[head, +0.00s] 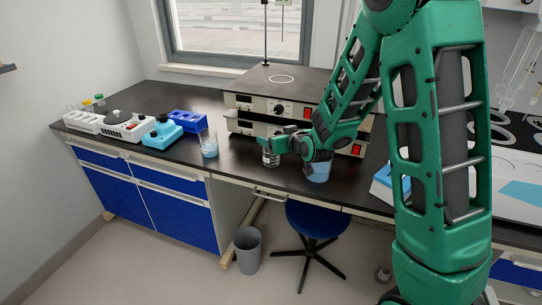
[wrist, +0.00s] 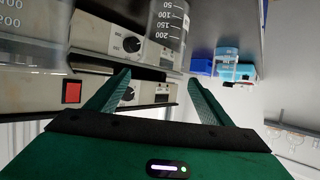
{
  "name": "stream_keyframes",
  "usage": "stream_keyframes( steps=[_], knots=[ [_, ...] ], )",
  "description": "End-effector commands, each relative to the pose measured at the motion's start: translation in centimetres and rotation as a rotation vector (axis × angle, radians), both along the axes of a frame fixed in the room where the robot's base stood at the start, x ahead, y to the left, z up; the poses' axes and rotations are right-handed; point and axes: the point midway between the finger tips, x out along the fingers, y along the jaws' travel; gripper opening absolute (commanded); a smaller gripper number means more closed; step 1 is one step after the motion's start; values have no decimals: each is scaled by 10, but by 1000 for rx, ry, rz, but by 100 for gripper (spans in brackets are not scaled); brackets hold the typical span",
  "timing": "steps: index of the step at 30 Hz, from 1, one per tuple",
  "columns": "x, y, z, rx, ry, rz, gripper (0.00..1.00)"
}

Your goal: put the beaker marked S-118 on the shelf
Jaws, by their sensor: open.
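My gripper (head: 272,142) is open over the bench in front of the stacked hotplates. In the wrist view its two fingers (wrist: 157,78) are spread, with nothing clearly held between them. A clear graduated beaker (wrist: 172,32) shows beyond the fingertips; a small beaker (head: 270,157) stands by the gripper in the head view. A beaker of blue liquid (head: 319,172) stands to the right, partly hidden by my arm. Another beaker with blue liquid (head: 209,146) stands to the left. I cannot read S-118 on any of them. A dark ledge (head: 7,68), possibly the shelf, shows at the far left wall.
Stacked hotplates (head: 275,108) stand behind my gripper, with a thin rod rising behind. A blue rack (head: 188,121), a light-blue device (head: 162,134) and a white stirrer (head: 125,126) stand on the left. A stool (head: 317,220) and a bin (head: 248,249) stand on the floor.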

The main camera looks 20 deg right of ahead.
Motion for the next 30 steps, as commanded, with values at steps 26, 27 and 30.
stream_keyframes(
  steps=[26, 27, 30],
  knots=[
    [22, 5, -85, -1, 2, 1, 74],
    [27, 6, -86, 0, 1, 2, 74],
    [41, 7, -93, -2, 2, 2, 74]
  ],
)
